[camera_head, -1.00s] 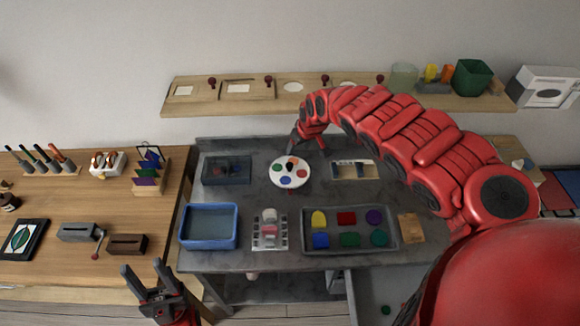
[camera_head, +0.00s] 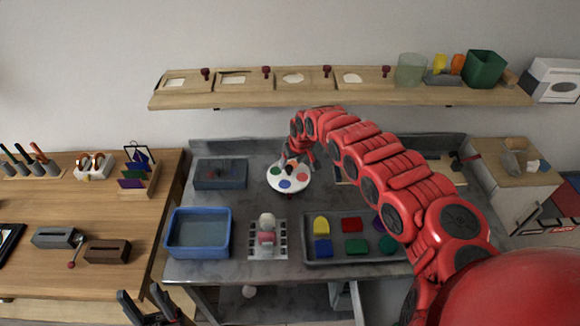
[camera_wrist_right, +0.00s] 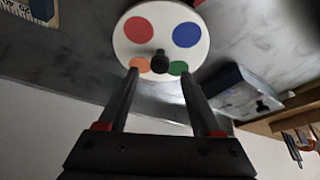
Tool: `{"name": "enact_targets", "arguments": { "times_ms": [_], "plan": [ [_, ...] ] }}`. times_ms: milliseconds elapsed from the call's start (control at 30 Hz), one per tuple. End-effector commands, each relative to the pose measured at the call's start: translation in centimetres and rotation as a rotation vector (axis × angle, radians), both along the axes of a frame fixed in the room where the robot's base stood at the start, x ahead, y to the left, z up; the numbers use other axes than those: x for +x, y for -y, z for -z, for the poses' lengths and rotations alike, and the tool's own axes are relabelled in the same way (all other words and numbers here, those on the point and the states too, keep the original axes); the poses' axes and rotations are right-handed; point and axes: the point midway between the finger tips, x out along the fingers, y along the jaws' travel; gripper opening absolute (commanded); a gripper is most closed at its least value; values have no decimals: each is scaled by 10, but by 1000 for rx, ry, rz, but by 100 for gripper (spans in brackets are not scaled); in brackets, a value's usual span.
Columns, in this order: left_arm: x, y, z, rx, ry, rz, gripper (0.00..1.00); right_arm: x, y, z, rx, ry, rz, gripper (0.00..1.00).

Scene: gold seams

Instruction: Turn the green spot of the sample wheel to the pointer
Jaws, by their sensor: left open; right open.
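The sample wheel (camera_head: 289,178) is a white disc on the grey table with red, blue, orange and green spots and a black knob (camera_wrist_right: 158,62). In the head view the green spot (camera_head: 276,171) is on the disc's left; the blue spot (camera_head: 285,184) is at the front, closest to a small dark red mark (camera_head: 290,196), which looks like the pointer. My right gripper (camera_wrist_right: 158,74) is open, its fingertips either side of the knob at the wheel's far edge; contact cannot be told. My left gripper (camera_head: 142,293) is open and empty, low at the front left.
A dark blue box (camera_head: 220,174) stands left of the wheel. A blue bin (camera_head: 198,232), a grey rack (camera_head: 267,240) and a tray of coloured blocks (camera_head: 318,258) lie in front. A wooden shelf (camera_head: 310,96) runs behind, above the table.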

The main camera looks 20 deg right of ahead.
Motion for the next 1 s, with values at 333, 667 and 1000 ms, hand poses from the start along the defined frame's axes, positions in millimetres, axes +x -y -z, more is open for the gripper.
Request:
{"name": "enact_targets", "arguments": {
  "times_ms": [333, 667, 1000],
  "plan": [
    [0, 0, -2, 0, 0, 0, 50, 11, -2, 28, 1, -1, 1, 66],
    [0, 0, -2, 0, 0, 0, 50, 12, -2, 31, -1, -2, 0, 66],
    [0, 0, -2, 0, 0, 0, 50, 12, -2, 31, -1, -2, 0, 8]
  ]
}}
